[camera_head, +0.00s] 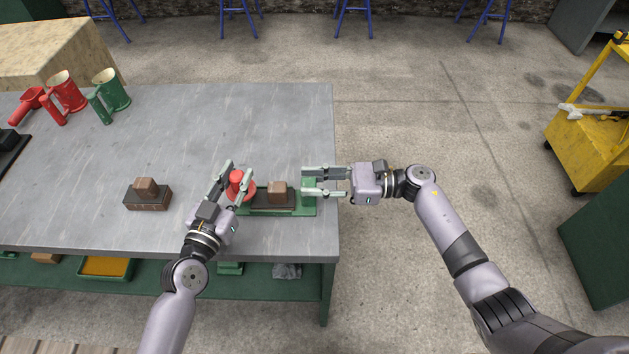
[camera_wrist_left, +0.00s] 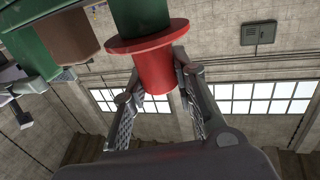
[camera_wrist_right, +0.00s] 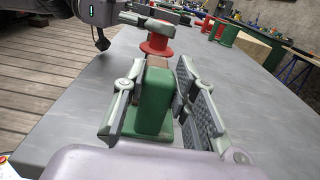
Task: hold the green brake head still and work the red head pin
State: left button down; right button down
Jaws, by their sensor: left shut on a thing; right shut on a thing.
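The green brake head (camera_head: 307,207) lies near the table's right edge, with a dark strip and a brown block (camera_head: 277,188) on it. My right gripper (camera_head: 308,182) is shut on its right end; the right wrist view shows the green upright end (camera_wrist_right: 153,103) between the fingers. The red head pin (camera_head: 236,177) stands at the left end of the brake head. My left gripper (camera_head: 238,170) is shut on the pin, with one finger on each side. In the left wrist view the flanged red pin (camera_wrist_left: 155,63) sits between the fingers against a green part.
The grey table (camera_head: 200,125) has clear room behind the grippers. A second brown block on a dark base (camera_head: 147,194) stands to the left. Red and green mug-shaped parts (camera_head: 110,90) stand at the back left. A yellow cart (camera_head: 590,140) is off to the right.

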pick_arm(q)
jog(key=shift+r, duration=0.15)
jog(key=shift+r, duration=0.75)
jog(key=shift+r, duration=1.6)
pick_arm(e)
jog(key=shift+f, duration=0.1)
dwell(0.5)
pick_arm(q)
jog(key=shift+r, duration=0.9)
jog(key=shift+r, duration=0.65)
